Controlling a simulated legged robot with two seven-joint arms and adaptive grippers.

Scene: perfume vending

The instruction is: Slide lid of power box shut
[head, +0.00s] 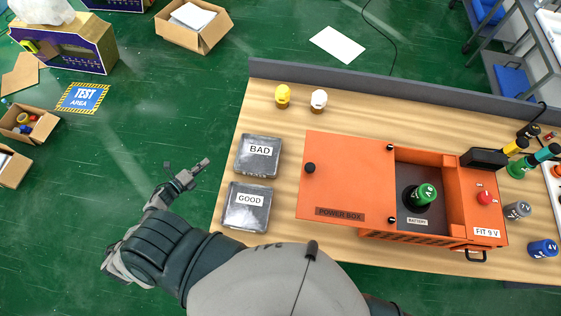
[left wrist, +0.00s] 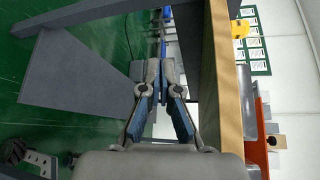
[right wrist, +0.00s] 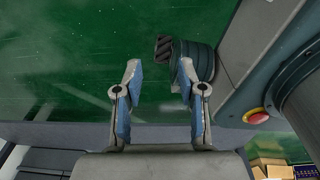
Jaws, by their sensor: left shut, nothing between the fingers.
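The orange power box (head: 480,165) stands on the wooden table. Its flat orange lid (head: 345,175) extends to the left, with a black knob (head: 310,168) near its left edge. The compartment is open and a green battery (head: 420,195) sits in it. Part of the orange box shows at the right of the left wrist view (left wrist: 261,135). My left gripper (head: 204,163) is shut and empty, off the table's left edge and well left of the lid. It also shows in the left wrist view (left wrist: 158,72). My right gripper (right wrist: 159,72) is open and empty, and out of the head view.
Grey BAD (head: 257,168) and GOOD (head: 247,217) trays lie between my left gripper and the lid. Yellow (head: 283,95) and white (head: 319,99) capped items stand behind. Several batteries stand right of the box. A raised grey rail (head: 400,88) runs along the table's back.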

